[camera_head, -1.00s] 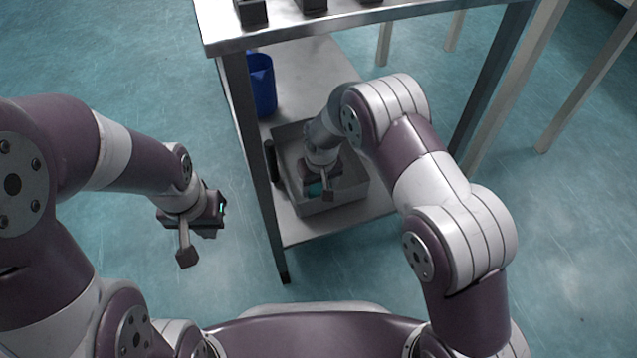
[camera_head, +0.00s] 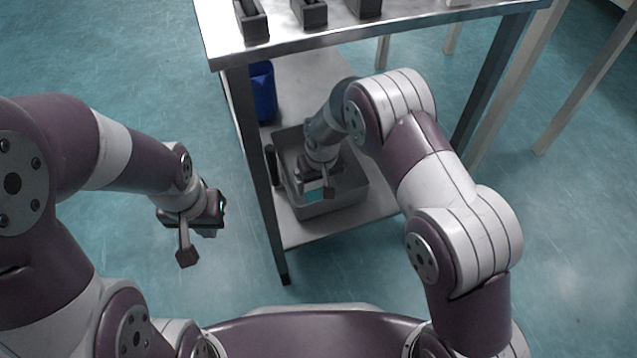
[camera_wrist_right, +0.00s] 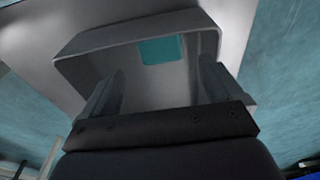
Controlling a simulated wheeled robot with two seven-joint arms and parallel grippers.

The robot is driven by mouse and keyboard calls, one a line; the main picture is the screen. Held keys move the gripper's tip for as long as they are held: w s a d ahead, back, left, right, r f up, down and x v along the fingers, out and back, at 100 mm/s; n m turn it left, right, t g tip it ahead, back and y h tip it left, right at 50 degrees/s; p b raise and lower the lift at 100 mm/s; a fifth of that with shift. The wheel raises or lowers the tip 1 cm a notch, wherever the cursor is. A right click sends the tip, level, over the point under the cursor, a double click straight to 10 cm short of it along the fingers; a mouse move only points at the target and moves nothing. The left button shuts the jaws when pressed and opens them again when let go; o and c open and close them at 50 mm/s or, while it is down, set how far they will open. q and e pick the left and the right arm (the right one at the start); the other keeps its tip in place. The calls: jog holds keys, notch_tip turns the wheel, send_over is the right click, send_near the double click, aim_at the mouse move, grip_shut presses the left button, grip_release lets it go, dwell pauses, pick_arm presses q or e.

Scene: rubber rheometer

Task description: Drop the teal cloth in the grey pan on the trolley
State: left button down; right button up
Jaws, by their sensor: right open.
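The teal cloth (camera_head: 315,194) lies inside the grey pan (camera_head: 334,208) on the trolley's lower shelf, partly covered by my right gripper in the head view. In the right wrist view the cloth (camera_wrist_right: 161,50) is a flat teal patch on the floor of the pan (camera_wrist_right: 85,72). My right gripper (camera_wrist_right: 160,78) is open, its two fingers apart with nothing between them, and the cloth shows beyond them. In the head view my right gripper (camera_head: 320,183) is over the pan. My left gripper (camera_head: 206,214) hangs left of the trolley; its jaws are not clear.
A blue container (camera_head: 263,92) stands on the lower shelf behind the pan. A trolley leg (camera_head: 262,180) stands between my two grippers. The floor at left is clear.

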pick_arm(q)
notch_tip(320, 180, up, 3)
jog(key=shift+f+p, duration=0.1)
jog(key=shift+p, duration=0.65)
pick_arm(e)
jog(key=r, duration=0.4)
jog(key=shift+s+r, duration=0.2)
jog(key=shift+s, duration=0.05)
jog(key=s+d+r+m+p, duration=0.1)
jog(key=s+d+r+p, duration=0.5)
jog(key=s+r, duration=0.45)
jog(key=s+d+r+m+p, duration=0.2)
jog(key=s+d+r+p, duration=0.2)
jog(key=s+d+r, duration=0.6)
pick_arm(q)
notch_tip(320, 180, up, 48)
jog(key=p, duration=3.8)
pick_arm(e)
notch_tip(320, 180, up, 41)
jog(key=w, duration=0.1)
jog(key=shift+w, duration=0.2)
